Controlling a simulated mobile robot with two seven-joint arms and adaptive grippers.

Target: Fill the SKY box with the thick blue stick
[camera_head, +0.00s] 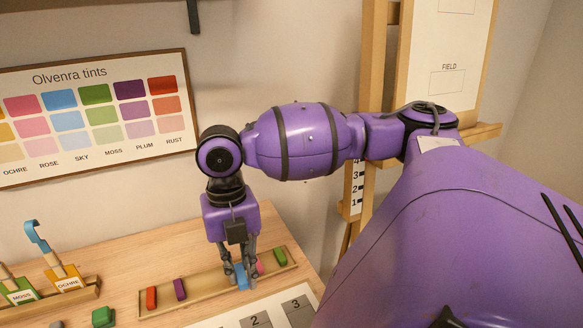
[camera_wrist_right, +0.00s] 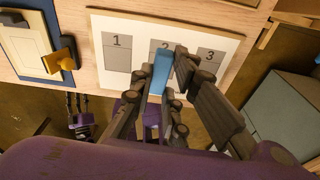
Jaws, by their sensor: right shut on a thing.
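My right gripper (camera_head: 241,282) is shut on a blue stick (camera_head: 242,271), just over the wooden stick tray (camera_head: 212,282). In the right wrist view the blue stick (camera_wrist_right: 160,73) shows between the fingertips; I cannot tell whether it touches the tray. The easel sheet (camera_head: 425,65) at upper right bears an outlined box labelled FIELD (camera_head: 447,82). Part of another box (camera_head: 457,5) shows above it, its label out of view; no SKY box is readable there. My left gripper (camera_wrist_right: 75,105) is small in the right wrist view, its jaws unclear.
The tray also holds red (camera_head: 151,298), purple (camera_head: 180,289), pink (camera_head: 260,268) and green (camera_head: 280,257) sticks. A card with numbered grey squares (camera_head: 225,320) lies in front. A rack (camera_head: 50,295) with MOSS and OCHRE tools stands left. A tint chart (camera_head: 95,160) hangs behind.

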